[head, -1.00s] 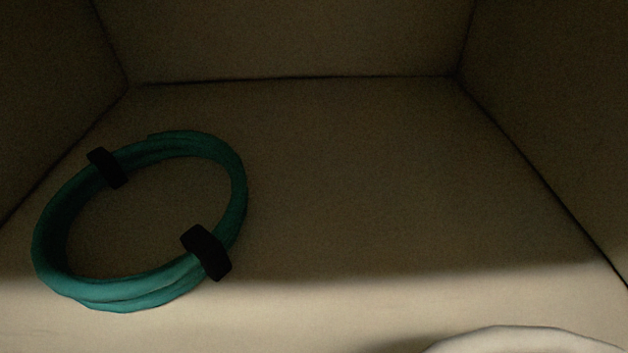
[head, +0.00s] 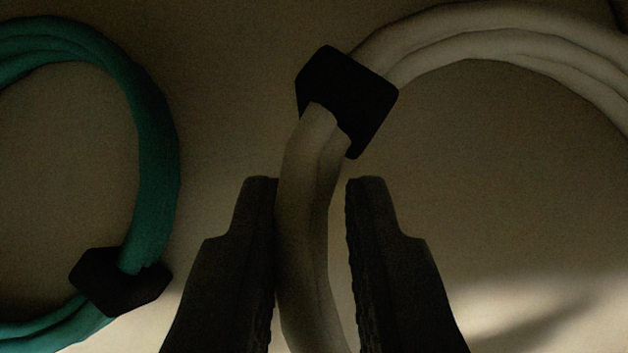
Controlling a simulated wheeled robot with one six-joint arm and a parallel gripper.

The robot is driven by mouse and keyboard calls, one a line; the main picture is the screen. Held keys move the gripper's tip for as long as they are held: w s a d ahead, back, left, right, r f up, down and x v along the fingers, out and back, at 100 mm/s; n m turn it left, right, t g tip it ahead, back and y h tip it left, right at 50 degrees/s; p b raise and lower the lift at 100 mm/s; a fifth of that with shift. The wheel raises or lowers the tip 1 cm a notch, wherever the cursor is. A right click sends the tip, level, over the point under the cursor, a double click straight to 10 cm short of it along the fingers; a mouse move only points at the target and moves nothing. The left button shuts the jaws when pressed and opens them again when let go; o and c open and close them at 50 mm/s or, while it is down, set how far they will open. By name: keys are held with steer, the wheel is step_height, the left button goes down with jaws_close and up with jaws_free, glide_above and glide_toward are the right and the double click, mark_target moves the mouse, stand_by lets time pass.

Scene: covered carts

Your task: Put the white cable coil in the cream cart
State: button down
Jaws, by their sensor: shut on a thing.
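The white cable coil (head: 303,225) lies over a dim cream floor and runs from the bottom middle to the upper right. A black strap (head: 347,100) binds it just beyond the fingertips. My gripper (head: 312,195) has one dark finger on each side of the strand and is shut on it. A narrow gap shows beside the right finger. Most of the coil's right side is out of frame. The cream floor (head: 225,120) looks like the inside of the cream cart; its walls are hardly in view now.
A teal cable coil (head: 158,150) with a black strap (head: 120,282) lies close on the left, apart from my left finger. It is cut off by the frame edge. A brighter patch of light and a shadow fall at the lower right.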

steer(key=shift+s+f, duration=0.1)
steer(key=shift+f, duration=1.6)
steer(key=shift+f, duration=0.1)
steer(key=c, duration=1.3)
jaws_free()
steer(key=shift+s+r, duration=0.25)
steer(key=shift+r, duration=0.1)
steer(key=shift+v, duration=3.45)
